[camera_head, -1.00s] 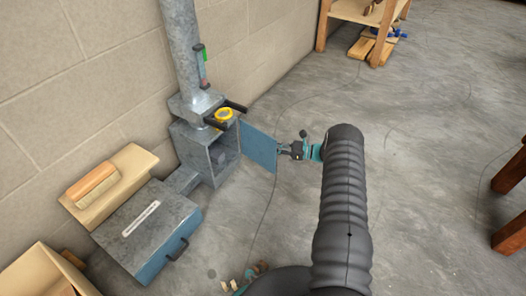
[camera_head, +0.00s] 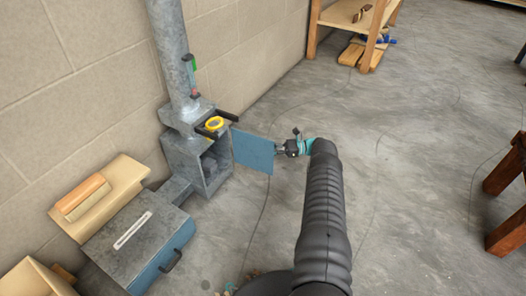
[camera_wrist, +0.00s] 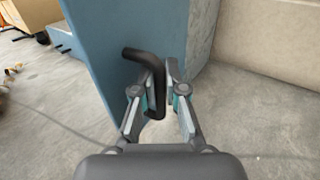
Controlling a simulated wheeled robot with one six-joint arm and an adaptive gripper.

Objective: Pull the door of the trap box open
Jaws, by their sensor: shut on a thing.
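The trap box (camera_head: 183,160) is a grey metal box at the foot of a vertical pipe by the wall. Its blue door (camera_head: 253,151) stands swung open to the right, and the box's dark inside shows. In the wrist view the blue door (camera_wrist: 110,35) fills the upper middle, with a black bent handle (camera_wrist: 155,72) on it. My gripper (camera_head: 281,148) is at the door's outer edge. In the wrist view my gripper (camera_wrist: 159,92) has its fingers on both sides of the handle and is shut on it.
A grey case with a blue front (camera_head: 137,240) and a wooden-handled float (camera_head: 92,200) lie at the left. A wooden bench (camera_head: 352,18) stands at the back.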

